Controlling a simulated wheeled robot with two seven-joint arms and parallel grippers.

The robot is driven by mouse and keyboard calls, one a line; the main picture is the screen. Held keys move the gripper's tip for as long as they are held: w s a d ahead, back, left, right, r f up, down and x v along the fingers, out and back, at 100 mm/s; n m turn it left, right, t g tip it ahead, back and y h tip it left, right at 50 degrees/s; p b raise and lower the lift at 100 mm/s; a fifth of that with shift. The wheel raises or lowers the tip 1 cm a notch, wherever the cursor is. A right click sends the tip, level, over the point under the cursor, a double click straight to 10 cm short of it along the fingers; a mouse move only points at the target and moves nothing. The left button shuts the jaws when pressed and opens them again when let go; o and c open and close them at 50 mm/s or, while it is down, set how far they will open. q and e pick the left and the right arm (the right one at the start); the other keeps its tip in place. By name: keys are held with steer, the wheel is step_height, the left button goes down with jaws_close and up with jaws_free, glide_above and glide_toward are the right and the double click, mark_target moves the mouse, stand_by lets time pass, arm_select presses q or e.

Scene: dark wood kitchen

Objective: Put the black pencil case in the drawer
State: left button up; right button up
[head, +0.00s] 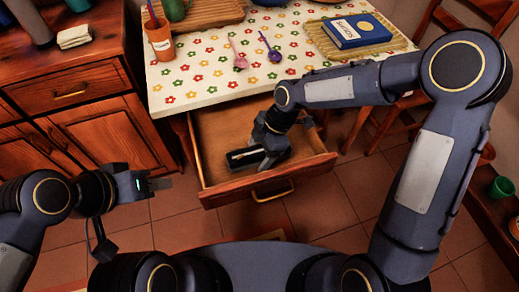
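The drawer (222,187) under the table is pulled open, with its brass handle at the front. The black pencil case (236,158) is inside the drawer, towards the front, with a pale strip on its top. My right gripper (266,163) reaches down into the drawer at the pencil case and covers part of it. I cannot tell whether its fingers are open or shut on the case. My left gripper (164,184) is outside the drawer, to its left, over the floor, with no object visible in it; its finger opening is unclear.
The flowered table (200,90) above the drawer carries an orange cup (160,42), two spoons (238,58), a blue book (356,31) and a wooden board (205,14). A wooden cabinet (70,110) stands at left. Chairs stand at right. My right arm spans the table's right side.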

steer(key=shift+r, duration=0.2)
steer(key=p+v, duration=0.2)
steer(key=v, duration=0.8)
steer(key=shift+w+r, duration=0.1)
steer(key=shift+r, duration=0.1)
steer(key=s+d+r+m+t, duration=0.2)
steer(key=s+d+r+m, duration=0.25)
steer(key=d+m, duration=0.2)
steer(key=s+d+r+m+t, duration=0.2)
steer(key=s+d+r+m, duration=0.25)
steer(key=d+m, duration=0.2)
steer(key=s+d+f+m+t, duration=0.1)
steer(key=s+d+m+t, duration=0.2)
steer(key=s+m, duration=0.6)
steer(key=shift+s+d+f+m+h, duration=0.3)
steer(key=shift+d+f+m, duration=0.1)
steer(key=shift+m, duration=0.3)
